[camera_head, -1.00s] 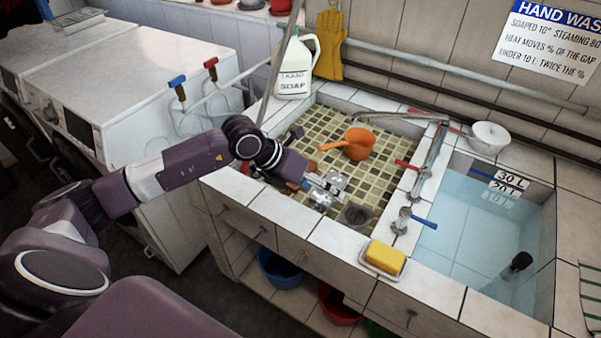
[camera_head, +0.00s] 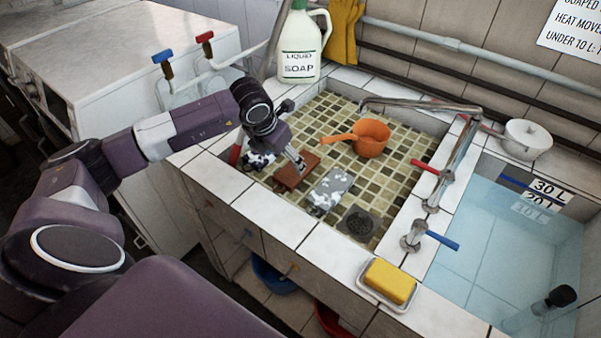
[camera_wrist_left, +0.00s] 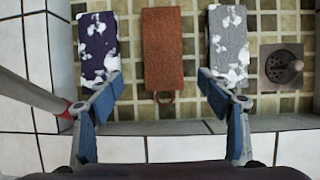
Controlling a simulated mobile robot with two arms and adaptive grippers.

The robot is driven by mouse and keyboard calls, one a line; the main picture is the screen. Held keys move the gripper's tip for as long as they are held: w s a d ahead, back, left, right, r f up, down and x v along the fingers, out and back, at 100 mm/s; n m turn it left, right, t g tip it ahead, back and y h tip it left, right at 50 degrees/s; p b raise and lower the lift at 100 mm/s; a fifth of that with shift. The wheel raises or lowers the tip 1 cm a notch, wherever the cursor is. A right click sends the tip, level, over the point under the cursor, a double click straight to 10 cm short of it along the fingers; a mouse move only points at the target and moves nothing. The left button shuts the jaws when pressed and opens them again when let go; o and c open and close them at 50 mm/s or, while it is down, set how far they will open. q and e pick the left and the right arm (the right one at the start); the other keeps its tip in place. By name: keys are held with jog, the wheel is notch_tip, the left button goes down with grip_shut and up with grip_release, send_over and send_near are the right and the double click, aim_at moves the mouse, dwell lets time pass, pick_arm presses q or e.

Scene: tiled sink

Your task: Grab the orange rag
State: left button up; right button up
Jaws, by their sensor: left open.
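The orange-brown rag (camera_head: 296,170) lies flat on the floor of the tiled basin, between a dark soapy rag (camera_head: 262,160) on its left and a grey soapy rag (camera_head: 331,190) on its right. My left gripper (camera_head: 290,160) is over the basin close to the orange rag and hides part of it. In the left wrist view the orange rag (camera_wrist_left: 163,48) lies ahead, between the two spread fingers of the open, empty gripper (camera_wrist_left: 160,90). A small loop shows at the rag's near end. My right gripper is not seen.
An orange dipper (camera_head: 368,138) sits in the basin behind the rags, and a drain (camera_head: 358,224) lies to the right. The basin's white tiled rim (camera_head: 280,221) stands in front. A soap jug (camera_head: 299,46) and a metal faucet (camera_head: 455,155) stand around it.

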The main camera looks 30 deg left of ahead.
aim_at(291, 173)
pick_arm(q)
jog(key=shift+x, duration=0.85)
jog(key=shift+w+d+f+p, duration=0.15)
jog(key=shift+f+p, duration=0.35)
jog(key=shift+f, duration=0.25)
jog(key=p+x, duration=0.1)
jog(key=x, duration=0.3)
jog(key=shift+d+f, duration=0.1)
jog(key=shift+f, duration=0.25)
jog(key=c, duration=1.2)
